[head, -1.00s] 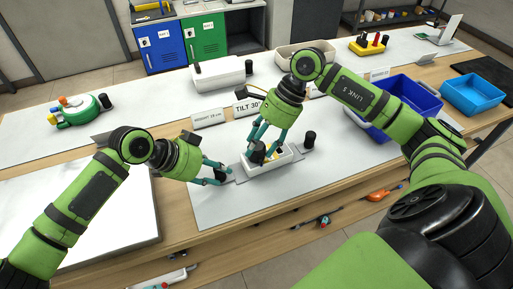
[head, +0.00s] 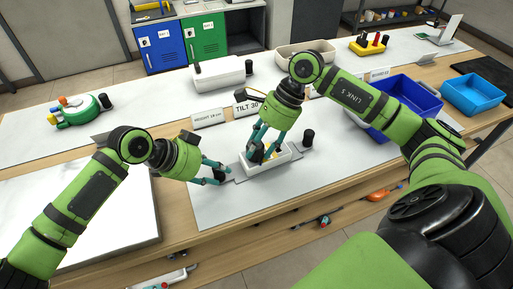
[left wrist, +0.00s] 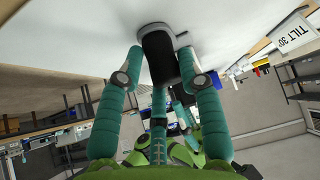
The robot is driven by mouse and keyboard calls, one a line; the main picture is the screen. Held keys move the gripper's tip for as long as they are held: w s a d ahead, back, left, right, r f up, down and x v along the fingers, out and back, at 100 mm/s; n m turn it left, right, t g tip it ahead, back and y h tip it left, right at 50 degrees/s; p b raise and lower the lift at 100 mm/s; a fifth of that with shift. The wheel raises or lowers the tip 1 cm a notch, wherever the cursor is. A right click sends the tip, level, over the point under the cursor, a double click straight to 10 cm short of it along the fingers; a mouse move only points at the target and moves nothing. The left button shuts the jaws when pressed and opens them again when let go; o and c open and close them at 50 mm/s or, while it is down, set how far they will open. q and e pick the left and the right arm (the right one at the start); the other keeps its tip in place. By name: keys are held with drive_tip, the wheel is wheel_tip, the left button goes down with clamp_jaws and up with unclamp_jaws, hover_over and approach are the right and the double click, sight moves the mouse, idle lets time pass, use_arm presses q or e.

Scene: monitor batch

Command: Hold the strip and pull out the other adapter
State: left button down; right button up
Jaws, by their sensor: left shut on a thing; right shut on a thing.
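The white power strip (head: 283,159) lies on the grey mat, on a grey plate with an upright black post (head: 308,138) at its right end. My left gripper (head: 218,174) is shut on a black post at the plate's left end; this post also shows between the fingers in the left wrist view (left wrist: 158,55). My right gripper (head: 258,150) reaches down from above and is shut on a black adapter (head: 255,154) at the strip. The fingers partly hide the adapter, and I cannot tell whether it is still seated. A small yellow part shows beside it.
Behind the strip stand a "TILT 30" sign (head: 247,108) and a height sign (head: 208,119). A blue bin (head: 412,105) stands to the right, with a lighter blue tray (head: 472,95) beyond. The mat in front of the strip is clear.

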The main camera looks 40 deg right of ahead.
use_arm(q)
drive_tip(key=shift+s+d, duration=0.3)
drive_tip(key=shift+d, duration=0.05)
use_arm(e)
drive_tip(key=shift+w+a+r, duration=0.15)
drive_tip(key=shift+a+r, duration=0.15)
drive_tip(key=shift+r, duration=0.1)
drive_tip(key=shift+r, duration=0.65)
drive_tip(key=shift+c, duration=0.5)
use_arm(q)
drive_tip(key=shift+w+a, duration=0.1)
drive_tip(key=shift+w, duration=0.05)
use_arm(e)
drive_tip(key=shift+d+r, duration=0.1)
drive_tip(key=shift+r, duration=0.65)
use_arm(q)
drive_tip(key=shift+a+r, duration=0.1)
use_arm(e)
drive_tip(key=shift+r, duration=1.1)
use_arm(q)
drive_tip(key=c, duration=0.7)
unclamp_jaws()
drive_tip(key=shift+c, duration=0.2)
